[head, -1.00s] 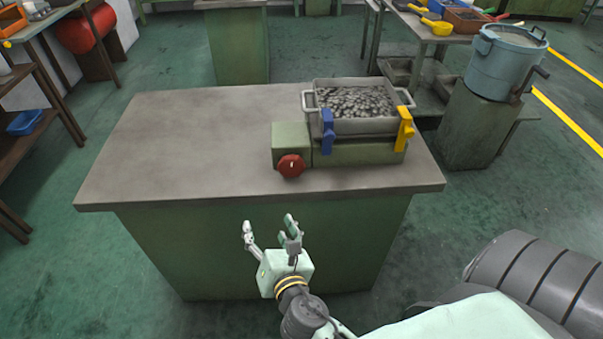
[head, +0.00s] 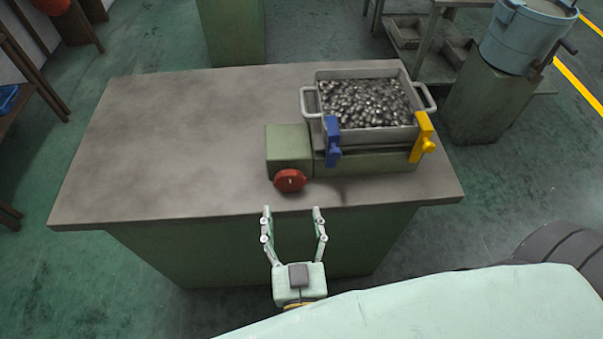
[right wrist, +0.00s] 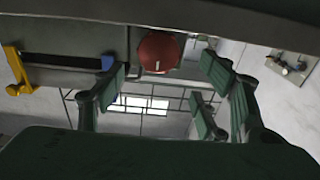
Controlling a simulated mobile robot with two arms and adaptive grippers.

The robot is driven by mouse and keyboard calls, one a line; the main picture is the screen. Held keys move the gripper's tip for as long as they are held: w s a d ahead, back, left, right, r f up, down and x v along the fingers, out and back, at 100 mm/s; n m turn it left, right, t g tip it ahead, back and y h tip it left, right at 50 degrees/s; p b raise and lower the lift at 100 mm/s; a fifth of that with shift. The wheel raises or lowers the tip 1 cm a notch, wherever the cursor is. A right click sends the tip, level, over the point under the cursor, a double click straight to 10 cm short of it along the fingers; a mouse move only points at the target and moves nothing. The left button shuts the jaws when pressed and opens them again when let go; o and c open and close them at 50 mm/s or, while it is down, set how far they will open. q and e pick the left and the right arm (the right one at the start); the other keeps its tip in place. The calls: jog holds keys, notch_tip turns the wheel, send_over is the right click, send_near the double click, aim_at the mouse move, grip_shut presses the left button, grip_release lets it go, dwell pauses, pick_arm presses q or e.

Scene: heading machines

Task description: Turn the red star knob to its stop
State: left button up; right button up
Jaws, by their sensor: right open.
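The red star knob (head: 289,180) sits on the front of a green box (head: 289,148) near the front edge of the bench. A short pale mark shows on its face. In the right wrist view the knob (right wrist: 158,52) is beyond the fingers, between them and near the top. My right gripper (head: 292,210) is open and empty, with its fingertips pointing at the bench just in front of the knob, apart from it. In the right wrist view its green-padded fingers (right wrist: 165,90) are spread wide. My left gripper is not in view.
A grey tray of metal parts (head: 408,134) stands on the machine, with a blue clamp (head: 332,142) and a yellow clamp (head: 421,138) at its front. The bench top (head: 170,140) is clear on the left. A blue-grey pot (head: 525,38) stands beyond the right side.

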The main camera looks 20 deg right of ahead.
aim_at(292, 185)
jog(key=shift+m, duration=0.3)
jog(key=x, duration=0.2)
jog(key=p+x, duration=0.1)
jog(key=x, duration=0.4)
jog(key=shift+w+d+f, duration=0.15)
jog(key=shift+d, duration=0.25)
jog(key=c, duration=1.1)
